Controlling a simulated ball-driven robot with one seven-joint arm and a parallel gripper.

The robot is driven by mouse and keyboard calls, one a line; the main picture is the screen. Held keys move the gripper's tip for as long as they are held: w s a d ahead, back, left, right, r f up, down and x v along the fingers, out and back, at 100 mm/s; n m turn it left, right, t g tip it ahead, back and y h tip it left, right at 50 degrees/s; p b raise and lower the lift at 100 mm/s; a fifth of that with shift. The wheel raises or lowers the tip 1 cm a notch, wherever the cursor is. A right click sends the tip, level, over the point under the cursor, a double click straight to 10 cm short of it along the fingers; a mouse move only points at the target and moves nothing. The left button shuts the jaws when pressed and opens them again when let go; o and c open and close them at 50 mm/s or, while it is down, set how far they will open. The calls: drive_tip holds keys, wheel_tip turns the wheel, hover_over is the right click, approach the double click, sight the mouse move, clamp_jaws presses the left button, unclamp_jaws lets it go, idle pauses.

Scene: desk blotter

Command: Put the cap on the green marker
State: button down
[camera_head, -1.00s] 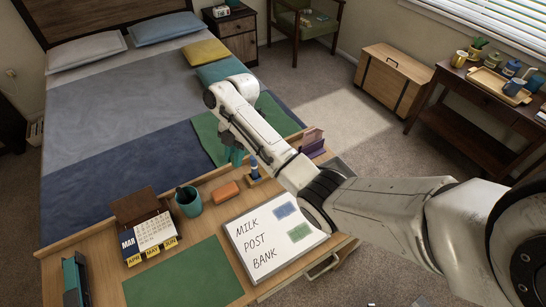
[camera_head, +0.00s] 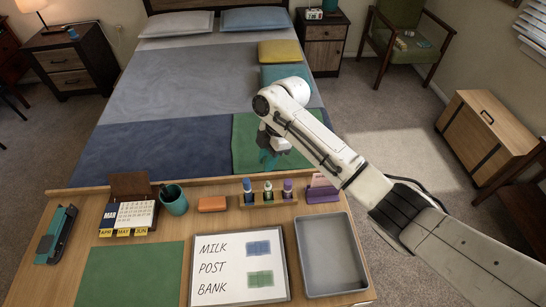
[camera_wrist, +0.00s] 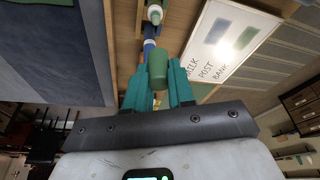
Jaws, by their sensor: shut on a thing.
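My gripper (camera_head: 268,157) points down just beyond the desk's back edge, behind the marker rack in the head view. In the wrist view its teal fingers (camera_wrist: 157,88) are shut on a green cap (camera_wrist: 157,66). The cap is hard to make out in the head view. The green marker (camera_head: 268,191) stands upright in the middle of the rack with a pale, uncapped top. A white tip (camera_wrist: 154,15) shows past the held cap in the wrist view, apart from it.
The wooden rack (camera_head: 267,204) also holds a blue marker (camera_head: 248,192) and a purple marker (camera_head: 287,189). An orange block (camera_head: 212,204), a teal mug (camera_head: 174,200) and a purple card holder (camera_head: 322,195) stand nearby. A whiteboard (camera_head: 205,290) and grey tray (camera_head: 331,262) lie in front.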

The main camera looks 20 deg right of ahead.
drive_tip(key=shift+f, duration=0.1)
drive_tip(key=b, duration=0.4)
hover_over(268, 181)
drive_tip(key=shift+s+a+f, duration=0.1)
drive_tip(key=shift+f, duration=2.7)
drive_tip(key=shift+f+b, duration=1)
drive_tip(key=shift+f, duration=0.5)
drive_tip(key=c, duration=0.9)
unclamp_jaws()
drive_tip(key=shift+r, duration=0.1)
drive_tip(key=b+v, duration=0.1)
drive_tip(key=v, duration=0.9)
drive_tip(key=shift+r, duration=0.25)
